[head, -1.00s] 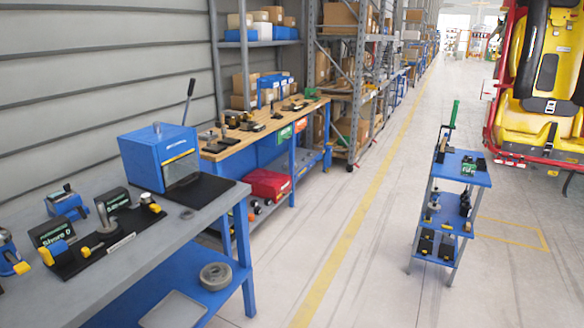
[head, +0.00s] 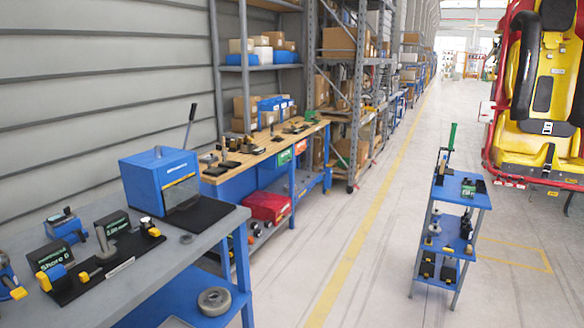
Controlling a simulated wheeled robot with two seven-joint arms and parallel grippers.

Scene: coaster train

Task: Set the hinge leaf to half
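I cannot pick out a hinge leaf for certain in the head view. Small black fixtures (head: 228,160) stand on the wooden-topped bench (head: 262,150), too small to tell their parts. On the grey bench (head: 128,290) at the near left is a black plate (head: 110,268) with a post, yellow-tipped parts and dark display boxes (head: 112,224). A blue box machine (head: 160,182) with a lever stands behind it. Neither of my grippers is in view.
A blue cart (head: 450,205) with a green-handled tool stands at right on open floor. A yellow line (head: 368,205) runs down the clear aisle. Shelving (head: 345,80) lines the left side. A red and yellow coaster car (head: 545,110) is at far right. A red toolbox (head: 268,206) sits under the wooden bench.

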